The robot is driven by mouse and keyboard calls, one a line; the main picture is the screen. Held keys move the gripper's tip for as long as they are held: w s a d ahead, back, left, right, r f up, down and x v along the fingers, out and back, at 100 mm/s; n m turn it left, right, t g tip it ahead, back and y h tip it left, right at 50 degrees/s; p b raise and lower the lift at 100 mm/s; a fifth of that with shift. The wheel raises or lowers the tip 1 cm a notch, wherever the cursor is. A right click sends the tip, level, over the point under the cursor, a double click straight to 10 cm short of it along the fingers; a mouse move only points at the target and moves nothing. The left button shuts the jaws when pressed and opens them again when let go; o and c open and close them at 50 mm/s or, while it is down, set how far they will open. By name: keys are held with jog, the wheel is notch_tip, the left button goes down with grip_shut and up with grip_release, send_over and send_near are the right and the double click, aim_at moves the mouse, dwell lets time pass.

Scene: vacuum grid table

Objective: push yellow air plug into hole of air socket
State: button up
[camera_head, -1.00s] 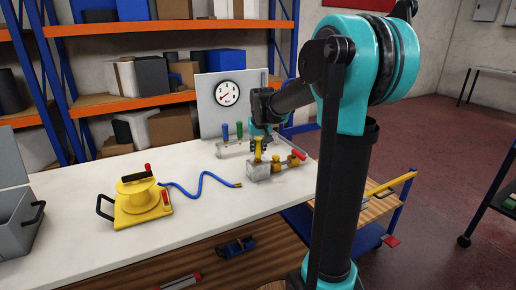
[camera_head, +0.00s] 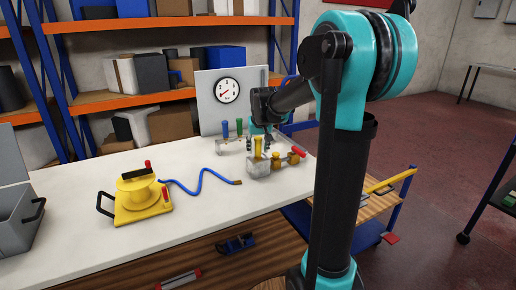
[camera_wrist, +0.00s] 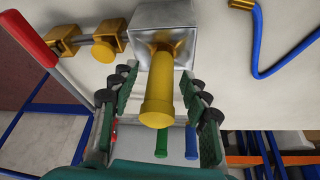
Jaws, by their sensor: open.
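The yellow air plug (camera_head: 258,147) stands upright on the silver metal block of the air socket (camera_head: 258,169) near the table's right edge. In the wrist view the plug (camera_wrist: 158,92) ends in a brass collar on the face of the block (camera_wrist: 160,15). How deep the plug sits cannot be told. My gripper (camera_wrist: 160,85) is open, with its two green and black fingers on either side of the plug and gaps visible. The wrist view shows the plug between the fingers, not gripped.
Brass fittings (camera_head: 276,160) and a red lever (camera_head: 298,151) stick out right of the block. Blue (camera_head: 225,129) and green (camera_head: 239,126) plugs stand behind, before a gauge panel (camera_head: 218,115).

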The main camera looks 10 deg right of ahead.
jog(key=v, duration=1.2)
jog(key=shift+s+f, duration=0.1)
jog(key=s+d+f, duration=0.2)
jog(key=s+f, duration=1)
jog(key=s, duration=0.1)
jog(key=s+d+f, duration=0.2)
jog(key=s+f, duration=1.1)
jog(key=shift+f, duration=0.25)
jog(key=shift+w, duration=0.1)
